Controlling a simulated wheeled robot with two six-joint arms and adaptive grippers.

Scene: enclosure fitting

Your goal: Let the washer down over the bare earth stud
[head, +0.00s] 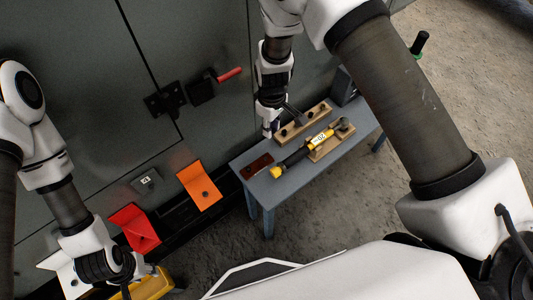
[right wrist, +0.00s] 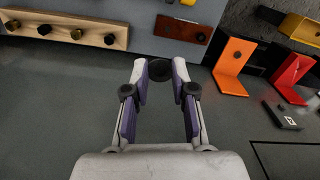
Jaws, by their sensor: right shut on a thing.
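In the right wrist view my right gripper (right wrist: 160,75) is shut on a dark round disc, which looks like the washer (right wrist: 160,70), held between the fingertips. The washer cannot be made out in the head view. I cannot pick out a bare earth stud for certain; an orange bracket (head: 199,186) and a red bracket (head: 134,229) on the cabinet each show a dark round spot. My left gripper (head: 128,272) is low at the left, its fingers mostly hidden.
The blue-grey bench (head: 250,163) carries a wooden rail with several dark knobs (head: 303,122), a brown block (head: 257,165) and a yellow-black tool (head: 292,160). A red-handled latch (head: 212,84) juts from the cabinet. A yellow bracket (head: 150,285) is near my left gripper.

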